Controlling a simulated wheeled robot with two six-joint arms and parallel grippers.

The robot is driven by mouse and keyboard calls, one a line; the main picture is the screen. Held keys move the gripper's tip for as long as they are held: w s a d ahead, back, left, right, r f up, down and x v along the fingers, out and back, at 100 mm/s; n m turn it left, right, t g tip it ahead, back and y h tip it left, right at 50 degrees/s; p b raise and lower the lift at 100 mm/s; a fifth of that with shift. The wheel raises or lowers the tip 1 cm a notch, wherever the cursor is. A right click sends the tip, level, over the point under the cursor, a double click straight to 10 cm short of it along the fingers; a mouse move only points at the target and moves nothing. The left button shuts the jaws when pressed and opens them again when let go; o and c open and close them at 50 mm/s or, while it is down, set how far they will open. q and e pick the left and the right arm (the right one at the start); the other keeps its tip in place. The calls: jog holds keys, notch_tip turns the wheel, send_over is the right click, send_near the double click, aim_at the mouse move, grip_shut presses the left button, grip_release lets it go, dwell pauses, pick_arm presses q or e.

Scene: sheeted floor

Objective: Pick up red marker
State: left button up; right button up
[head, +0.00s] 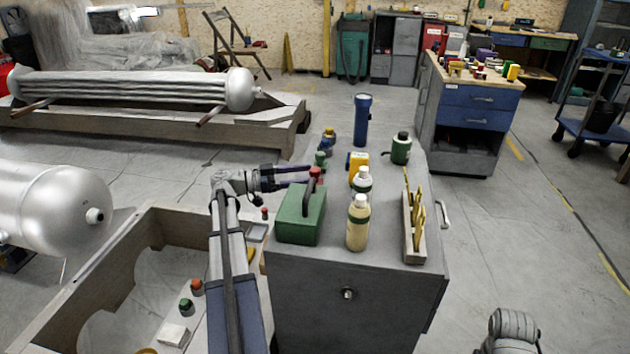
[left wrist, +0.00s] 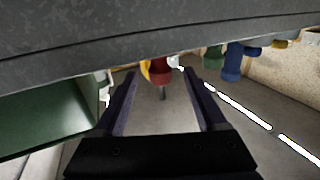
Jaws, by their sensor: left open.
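A small red object (head: 316,174), likely the red marker, stands on the grey cabinet top just behind the green box. Its lower part is hidden, so its full shape cannot be told. My left gripper (head: 296,173) reaches in from the left above the cabinet's edge, its tips close to the red object. In the left wrist view, the gripper (left wrist: 160,88) is open and empty. The red object (left wrist: 160,71) shows between the fingertips, beyond them, with a thin dark stem.
The green box (head: 301,222) with a dark handle stands close beside my left gripper. Cream bottle (head: 358,226), pencil holder (head: 414,236), yellow object (head: 357,165), green jar (head: 401,149) and blue flashlight (head: 362,120) share the cabinet top. A wooden crate (head: 95,268) lies left.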

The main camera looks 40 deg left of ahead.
pick_arm(q)
jog(key=shift+x, duration=3.25)
jog(key=shift+f, duration=0.1)
grip_shut()
